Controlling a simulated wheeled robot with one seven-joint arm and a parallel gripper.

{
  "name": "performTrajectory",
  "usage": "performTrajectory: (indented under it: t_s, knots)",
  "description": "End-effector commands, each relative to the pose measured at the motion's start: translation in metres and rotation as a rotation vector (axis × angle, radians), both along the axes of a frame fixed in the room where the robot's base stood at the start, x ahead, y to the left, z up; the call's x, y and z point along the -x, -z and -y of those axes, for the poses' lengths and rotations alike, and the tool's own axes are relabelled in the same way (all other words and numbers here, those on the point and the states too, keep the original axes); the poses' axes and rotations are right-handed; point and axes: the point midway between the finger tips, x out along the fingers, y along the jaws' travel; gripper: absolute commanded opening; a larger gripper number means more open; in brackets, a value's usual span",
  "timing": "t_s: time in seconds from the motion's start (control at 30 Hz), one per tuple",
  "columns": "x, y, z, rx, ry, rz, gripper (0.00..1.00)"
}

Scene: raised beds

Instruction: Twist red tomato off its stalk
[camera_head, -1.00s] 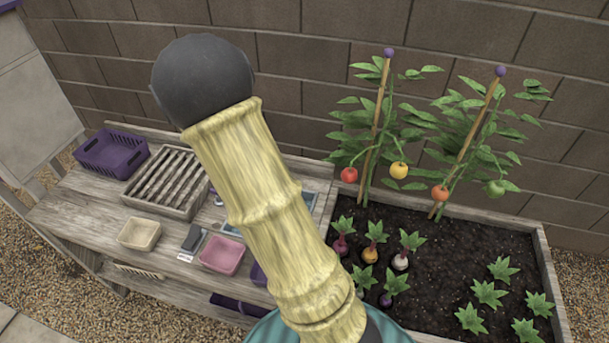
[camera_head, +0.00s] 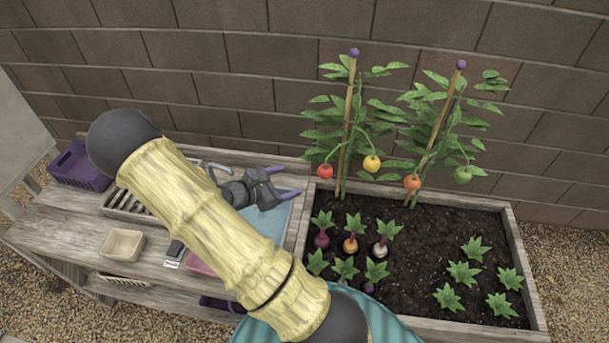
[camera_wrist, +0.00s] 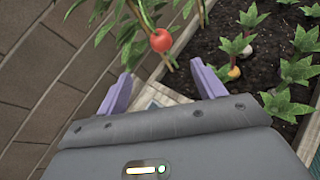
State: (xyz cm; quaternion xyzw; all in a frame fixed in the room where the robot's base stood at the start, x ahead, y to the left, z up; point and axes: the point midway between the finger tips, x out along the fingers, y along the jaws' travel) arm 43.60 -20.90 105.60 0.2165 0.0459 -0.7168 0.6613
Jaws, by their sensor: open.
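The red tomato (camera_head: 325,171) hangs on the left plant, low on its left side, above the back left corner of the bed. In the wrist view the red tomato (camera_wrist: 161,40) hangs beyond the fingertips, near the middle. My gripper (camera_head: 288,182) is left of the tomato over the bench, its purple fingers pointing right. In the wrist view my gripper (camera_wrist: 160,78) has its two fingers wide apart with nothing between them. The tomato's stalk is small and hard to make out.
A yellow tomato (camera_head: 371,163) hangs close to the right of the red one. An orange-red tomato (camera_head: 412,182) and a green tomato (camera_head: 463,175) hang on the right plant. Wooden stakes (camera_head: 348,125) stand behind. The raised bed (camera_head: 515,235) holds root vegetables. A block wall (camera_head: 250,70) is behind.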

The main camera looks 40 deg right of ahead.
Motion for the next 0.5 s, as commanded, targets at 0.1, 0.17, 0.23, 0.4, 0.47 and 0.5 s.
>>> performTrajectory:
  t_s: [0.1,0.17,0.23,0.4,0.47,0.5]
  knots:
    - [0.002,0.004,0.013,0.000,0.004,-0.002,0.69]
    - [0.002,0.007,0.021,0.000,0.004,-0.003,0.69]
    - [0.002,0.011,0.032,0.000,0.004,-0.002,0.69]
    - [0.003,0.020,0.057,0.000,0.006,-0.001,0.69]
    - [0.004,0.024,0.066,0.001,0.005,-0.002,0.69]
    - [0.004,0.026,0.072,0.000,0.005,-0.002,0.69]
